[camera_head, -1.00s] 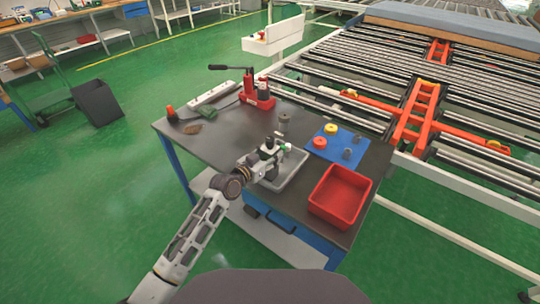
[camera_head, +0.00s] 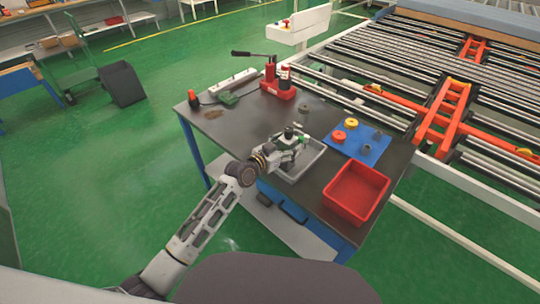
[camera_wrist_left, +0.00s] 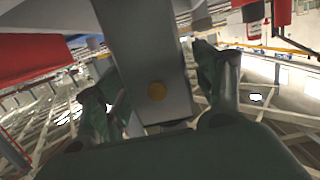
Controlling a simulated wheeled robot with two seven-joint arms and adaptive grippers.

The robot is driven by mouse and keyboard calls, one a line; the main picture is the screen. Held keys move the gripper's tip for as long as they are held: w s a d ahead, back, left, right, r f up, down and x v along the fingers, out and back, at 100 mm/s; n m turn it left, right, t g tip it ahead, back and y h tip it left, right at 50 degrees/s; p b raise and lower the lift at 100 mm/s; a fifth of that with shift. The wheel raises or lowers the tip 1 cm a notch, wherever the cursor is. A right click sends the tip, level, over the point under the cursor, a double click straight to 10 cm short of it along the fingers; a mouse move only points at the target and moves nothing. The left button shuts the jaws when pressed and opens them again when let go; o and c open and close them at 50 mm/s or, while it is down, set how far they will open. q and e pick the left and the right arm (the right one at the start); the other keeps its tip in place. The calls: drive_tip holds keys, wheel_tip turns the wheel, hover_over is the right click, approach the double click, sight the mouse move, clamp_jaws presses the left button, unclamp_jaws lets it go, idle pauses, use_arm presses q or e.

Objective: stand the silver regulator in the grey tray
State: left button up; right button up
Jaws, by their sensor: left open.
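The grey tray (camera_head: 312,157) lies on the dark worktop, left of the red bin. My left gripper (camera_head: 291,138) is over its left part and hides some of it. The gripper is open. In the left wrist view, a grey body (camera_wrist_left: 150,60) with a round yellow spot stands between my spread fingers (camera_wrist_left: 160,95). It may be the silver regulator, but I cannot tell for sure, nor whether it touches the tray. In the head view, the gripper and a dark-topped part cover that spot. A small grey cylinder (camera_head: 304,108) stands on the worktop behind the tray.
A red bin (camera_head: 355,193) is at the worktop's right front. A blue mat (camera_head: 363,147) holds a red, a yellow and grey pieces. A red jack-like tool (camera_head: 279,85) stands at the back. The left worktop (camera_head: 230,135) is mostly clear. A roller conveyor (camera_head: 420,65) lies beyond.

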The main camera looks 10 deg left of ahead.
use_arm(q)
drive_tip(key=shift+v, duration=0.8)
drive_tip(key=v, duration=0.9)
drive_tip(key=shift+s+r, duration=0.15)
drive_tip(key=shift+s, duration=0.2)
use_arm(e)
drive_tip(key=shift+w+d, duration=0.3)
drive_tip(key=shift+w, duration=0.4)
use_arm(q)
drive_tip(key=shift+a, duration=0.15)
use_arm(e)
drive_tip(key=shift+f, duration=0.1)
